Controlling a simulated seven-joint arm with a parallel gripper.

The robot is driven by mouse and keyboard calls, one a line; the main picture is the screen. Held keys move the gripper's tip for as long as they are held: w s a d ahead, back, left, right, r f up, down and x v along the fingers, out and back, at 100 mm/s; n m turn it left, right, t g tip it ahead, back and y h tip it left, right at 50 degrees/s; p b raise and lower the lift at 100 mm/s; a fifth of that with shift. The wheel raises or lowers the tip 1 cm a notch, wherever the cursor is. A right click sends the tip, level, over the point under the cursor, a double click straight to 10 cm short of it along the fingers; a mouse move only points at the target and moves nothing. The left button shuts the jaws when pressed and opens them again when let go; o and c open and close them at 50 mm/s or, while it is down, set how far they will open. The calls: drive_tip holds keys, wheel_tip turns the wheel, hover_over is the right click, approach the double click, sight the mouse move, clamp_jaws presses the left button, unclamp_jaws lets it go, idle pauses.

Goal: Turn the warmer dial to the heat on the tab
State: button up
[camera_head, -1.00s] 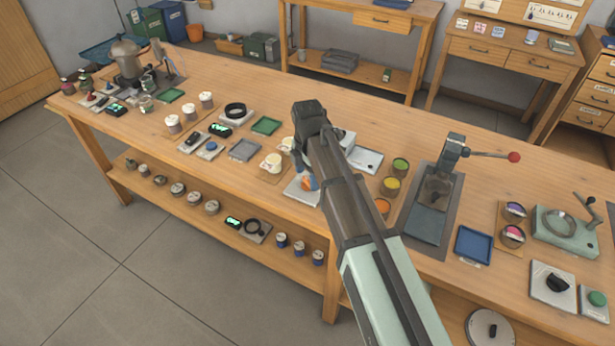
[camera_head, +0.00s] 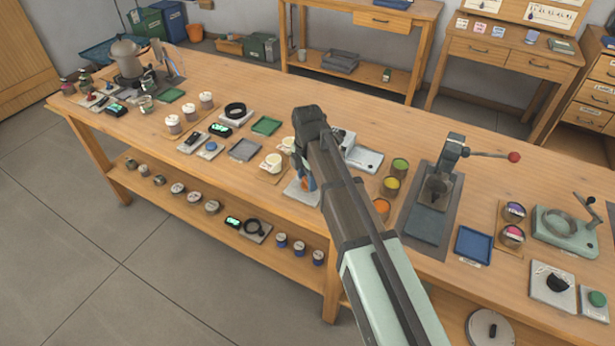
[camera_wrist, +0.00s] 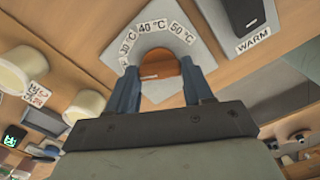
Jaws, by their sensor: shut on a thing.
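The warmer dial (camera_wrist: 160,66) is an orange-brown knob on a grey plate (camera_wrist: 150,12). An arc of labels reading 30 °C, 40 °C and 50 °C runs along its far side in the wrist view. My gripper (camera_wrist: 160,73) has its blue fingers on either side of the dial and is shut on it. In the head view my gripper (camera_head: 307,186) is over the plate (camera_head: 299,194), and my arm hides much of it. I cannot make out a pointer on the dial. A tab with writing (camera_wrist: 36,94) lies by the cream cups; its text is too small to read.
A dark switch (camera_wrist: 243,12) with a WARM label is right of the dial. Cream cups (camera_wrist: 82,106) stand to the left. In the head view, yellow, green and orange-topped tins (camera_head: 390,187) and a lever press (camera_head: 437,190) are on the right.

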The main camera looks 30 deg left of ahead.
drive_tip(key=shift+c, duration=1)
drive_tip(key=m, duration=0.6)
drive_tip(key=shift+m, duration=0.3)
drive_tip(key=m, duration=0.3)
drive_tip(key=shift+m, duration=0.3)
drive_tip(key=m, duration=0.3)
drive_tip(key=shift+w+m, duration=0.1)
drive_tip(key=shift+m, duration=0.2)
drive_tip(key=m, duration=1.3)
